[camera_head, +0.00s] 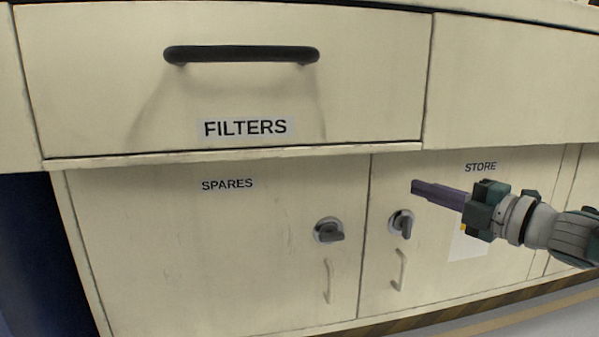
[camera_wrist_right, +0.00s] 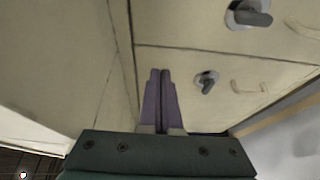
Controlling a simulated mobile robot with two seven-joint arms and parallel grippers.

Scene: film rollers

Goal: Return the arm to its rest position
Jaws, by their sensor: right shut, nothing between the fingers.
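My right arm comes in from the right in the head view. Its gripper (camera_head: 413,187) has purple fingers and is shut and empty, in front of the STORE door (camera_head: 530,200), near that door's knob (camera_head: 402,222). In the right wrist view the two purple fingers (camera_wrist_right: 160,73) lie together with nothing between them. The STORE door's knob also shows there (camera_wrist_right: 207,82), to the right of the fingertips and apart from them. My left gripper is not in view.
A cream cabinet has a FILTERS drawer (camera_head: 80,80) with a black handle (camera_head: 242,55). Below is a SPARES door (camera_head: 200,250) with a knob (camera_head: 328,230) and a small handle (camera_head: 328,281). The STORE door has a similar handle (camera_head: 399,270). Drawer and doors look closed.

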